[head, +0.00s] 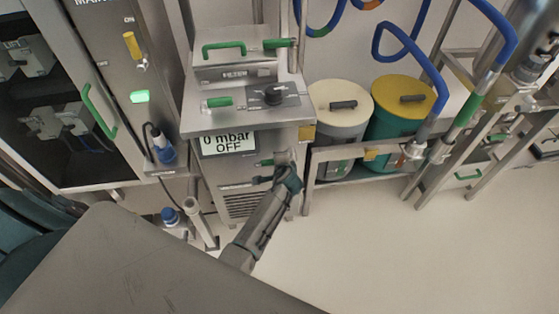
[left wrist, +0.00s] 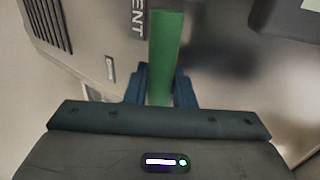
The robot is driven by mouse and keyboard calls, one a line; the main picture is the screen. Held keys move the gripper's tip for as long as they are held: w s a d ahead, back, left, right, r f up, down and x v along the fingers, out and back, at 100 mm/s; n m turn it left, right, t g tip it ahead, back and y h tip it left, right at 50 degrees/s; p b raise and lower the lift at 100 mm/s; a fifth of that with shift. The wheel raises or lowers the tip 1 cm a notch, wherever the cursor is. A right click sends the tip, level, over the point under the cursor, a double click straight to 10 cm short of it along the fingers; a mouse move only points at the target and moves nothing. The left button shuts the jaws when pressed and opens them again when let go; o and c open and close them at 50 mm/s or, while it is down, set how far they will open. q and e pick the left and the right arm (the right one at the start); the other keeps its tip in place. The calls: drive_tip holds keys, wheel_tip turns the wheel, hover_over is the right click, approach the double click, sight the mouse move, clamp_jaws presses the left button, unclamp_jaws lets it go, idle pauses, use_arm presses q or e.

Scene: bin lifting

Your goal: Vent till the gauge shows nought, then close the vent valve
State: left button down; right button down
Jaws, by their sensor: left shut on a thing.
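The gauge (head: 229,142) on the front of the steel pump unit reads "0 mbar" and "OFF". The vent valve's green handle (head: 266,162) shows below it in the head view, partly hidden by my gripper. In the left wrist view the green handle (left wrist: 165,50) runs straight up the picture, beside the word "VENT". My left gripper (head: 276,174) is shut on this handle, with one dark blue finger on each side of it. My right gripper is in neither view.
A panel with a selector knob (head: 272,95) and a green handle (head: 217,102) is above the gauge. A cream-lidded bin (head: 340,98) and a yellow-lidded bin (head: 403,92) stand right of the unit. A grey surface (head: 130,262) fills the lower left. Floor at lower right is clear.

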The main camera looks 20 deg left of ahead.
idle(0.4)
use_arm(q)
drive_tip(key=c, duration=1.6)
unclamp_jaws()
drive_tip(key=shift+o, duration=0.2)
drive_tip(key=shift+r, duration=0.1)
drive_tip(key=shift+s+d+r+p, duration=0.15)
drive_tip(key=shift+s+p, duration=0.05)
drive_tip(key=shift+p, duration=0.15)
drive_tip(key=p+v, duration=0.6)
drive_tip(key=v, duration=0.4)
drive_tip(key=shift+p, duration=0.35)
drive_tip(key=shift+s+d, duration=0.1)
